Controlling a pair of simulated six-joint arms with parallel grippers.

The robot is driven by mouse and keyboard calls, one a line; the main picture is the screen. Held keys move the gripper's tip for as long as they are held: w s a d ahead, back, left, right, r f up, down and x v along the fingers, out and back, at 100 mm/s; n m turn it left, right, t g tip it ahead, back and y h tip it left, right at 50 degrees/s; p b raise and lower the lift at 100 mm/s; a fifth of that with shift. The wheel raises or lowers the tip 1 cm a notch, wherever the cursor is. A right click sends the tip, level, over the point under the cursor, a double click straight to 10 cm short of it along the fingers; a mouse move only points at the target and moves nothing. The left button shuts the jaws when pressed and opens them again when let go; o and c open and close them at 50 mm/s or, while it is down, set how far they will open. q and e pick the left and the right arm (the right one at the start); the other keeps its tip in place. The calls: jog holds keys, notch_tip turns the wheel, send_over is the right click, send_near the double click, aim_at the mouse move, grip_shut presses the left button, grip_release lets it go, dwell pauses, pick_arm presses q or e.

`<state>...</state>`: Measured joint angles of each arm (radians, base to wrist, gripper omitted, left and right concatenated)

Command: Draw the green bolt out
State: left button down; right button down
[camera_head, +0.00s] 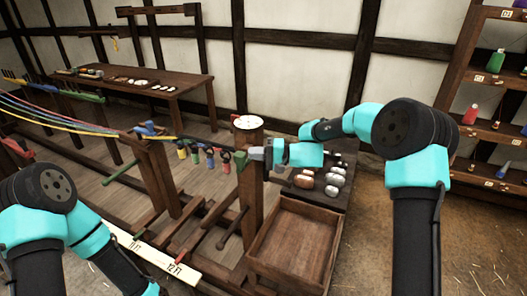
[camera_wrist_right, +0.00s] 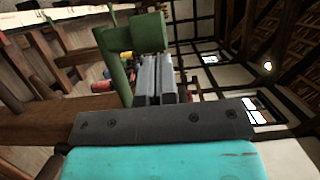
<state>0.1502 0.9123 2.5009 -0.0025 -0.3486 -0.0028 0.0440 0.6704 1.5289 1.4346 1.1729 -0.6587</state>
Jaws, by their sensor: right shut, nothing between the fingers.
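The green bolt (camera_head: 241,160) shows in the head view at the side of the wooden post (camera_head: 250,195) under the white round dial. In the right wrist view the green bolt (camera_wrist_right: 117,70) is large, with a straight bar and a thicker block at its top. My right gripper (camera_head: 257,153) is shut and empty just right of the bolt. In the wrist view its grey fingers (camera_wrist_right: 155,78) lie beside the bar and below the block; I cannot tell whether they touch. Only the links of my left arm show at lower left; its gripper is out of frame.
An open wooden box (camera_head: 292,240) stands below my right arm. Rounded stones (camera_head: 334,180) lie on a dark table behind it. Small coloured pieces (camera_head: 210,156) hang left of the post. The dial (camera_head: 247,122) tops the post. A shelf (camera_head: 490,90) stands at right.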

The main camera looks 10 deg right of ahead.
jog(key=shift+s+a, duration=0.15)
jog(key=shift+a, duration=0.05)
jog(key=shift+s+a, duration=0.65)
jog(key=shift+s, duration=0.1)
jog(key=d, duration=1.3)
jog(key=shift+s+d, duration=0.3)
jog(key=shift+d, duration=0.1)
